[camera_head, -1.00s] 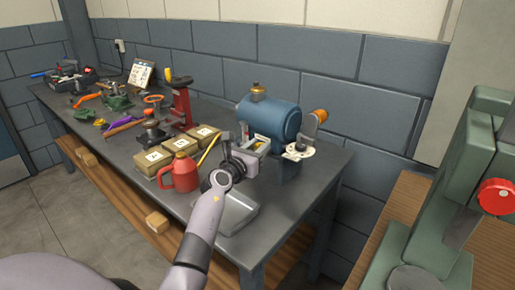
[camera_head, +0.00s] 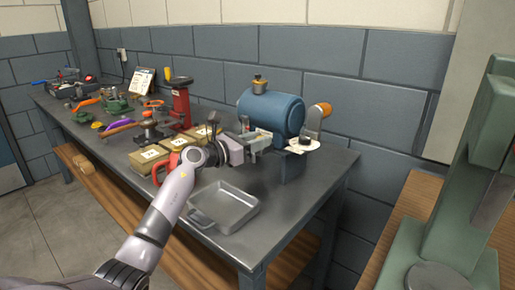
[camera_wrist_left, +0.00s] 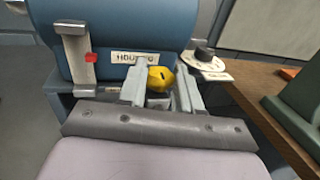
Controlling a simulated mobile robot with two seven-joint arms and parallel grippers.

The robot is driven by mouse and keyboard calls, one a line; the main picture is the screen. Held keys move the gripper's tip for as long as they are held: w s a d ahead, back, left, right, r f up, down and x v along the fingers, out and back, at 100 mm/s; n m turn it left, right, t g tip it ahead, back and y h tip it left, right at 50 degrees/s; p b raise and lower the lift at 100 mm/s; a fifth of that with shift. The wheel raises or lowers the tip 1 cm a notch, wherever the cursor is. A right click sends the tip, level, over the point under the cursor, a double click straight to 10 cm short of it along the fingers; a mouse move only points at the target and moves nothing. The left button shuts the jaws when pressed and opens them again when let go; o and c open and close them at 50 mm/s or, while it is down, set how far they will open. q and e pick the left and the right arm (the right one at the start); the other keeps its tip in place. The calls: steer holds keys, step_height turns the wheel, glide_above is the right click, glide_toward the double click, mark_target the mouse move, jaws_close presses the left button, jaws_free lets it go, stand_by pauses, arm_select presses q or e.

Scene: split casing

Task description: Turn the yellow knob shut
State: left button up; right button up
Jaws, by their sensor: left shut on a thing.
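The yellow knob (camera_wrist_left: 161,79) sits low on the front of the blue tank, beside a partly covered label plate, in the left wrist view. The blue tank (camera_head: 270,112) stands on the workbench in the head view; it also fills the upper part of the left wrist view (camera_wrist_left: 125,25). My left gripper (camera_head: 262,141) reaches the tank's front. In the left wrist view its fingers (camera_wrist_left: 160,84) stand on either side of the knob and are shut on it. In the head view the gripper hides the knob. My right gripper is not in view.
A grey tray (camera_head: 225,207) lies on the bench below my left arm. A red can (camera_head: 162,165), partly hidden, and cardboard boxes (camera_head: 150,157) stand to the left. A black dial on a white plate (camera_head: 300,147) sits right of the tank. A green machine (camera_head: 465,200) stands far right.

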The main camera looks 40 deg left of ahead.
arm_select(q)
steer(key=o, duration=1)
steer(key=shift+o, duration=0.2)
steer(key=v, duration=0.7)
steer(key=shift+b, duration=0.3)
